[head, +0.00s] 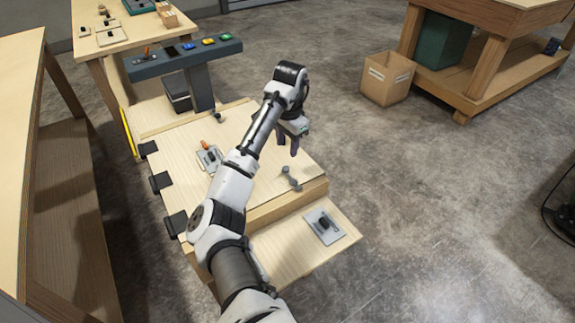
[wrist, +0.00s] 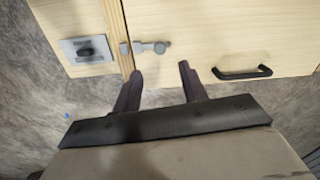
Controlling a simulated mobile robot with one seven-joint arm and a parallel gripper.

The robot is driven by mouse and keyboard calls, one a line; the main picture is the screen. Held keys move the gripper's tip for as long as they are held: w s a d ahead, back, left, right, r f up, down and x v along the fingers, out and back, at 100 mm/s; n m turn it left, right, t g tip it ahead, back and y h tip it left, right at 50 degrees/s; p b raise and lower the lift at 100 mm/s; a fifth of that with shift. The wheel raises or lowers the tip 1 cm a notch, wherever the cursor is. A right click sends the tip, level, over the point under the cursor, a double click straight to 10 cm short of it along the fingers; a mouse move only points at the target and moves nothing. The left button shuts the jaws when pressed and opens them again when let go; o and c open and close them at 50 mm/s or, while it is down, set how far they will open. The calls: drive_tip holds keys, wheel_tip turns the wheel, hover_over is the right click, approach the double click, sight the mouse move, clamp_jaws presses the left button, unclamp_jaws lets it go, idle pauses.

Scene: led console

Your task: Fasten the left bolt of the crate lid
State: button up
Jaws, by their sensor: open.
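The crate lid (head: 262,182) is a pale wooden panel, closed flat, with black hinges along its left side. The left bolt (head: 291,180) is a small grey metal piece near the lid's lower right corner. In the wrist view the bolt (wrist: 150,47) lies across towards the lid's left edge, its round knob at the right end. I cannot tell whether it is engaged. My gripper (head: 289,147) is above the lid's right edge, beyond the bolt.
A black handle (wrist: 242,72) is right of the fingers. A grey plate with a dark knob (head: 323,226) sits on a lower board beside the crate. Another plate (head: 208,158) is on the lid. A console (head: 185,58) stands behind. Open floor lies right, with a cardboard box (head: 387,77).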

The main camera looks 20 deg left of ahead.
sight(286, 168)
wheel_tip(286, 168, down, 6)
drive_tip(key=shift+b, duration=0.7)
drive_tip(key=shift+w+a+f, duration=0.1)
drive_tip(key=shift+a+f, duration=0.05)
drive_tip(key=shift+f, duration=1.25)
clamp_jaws()
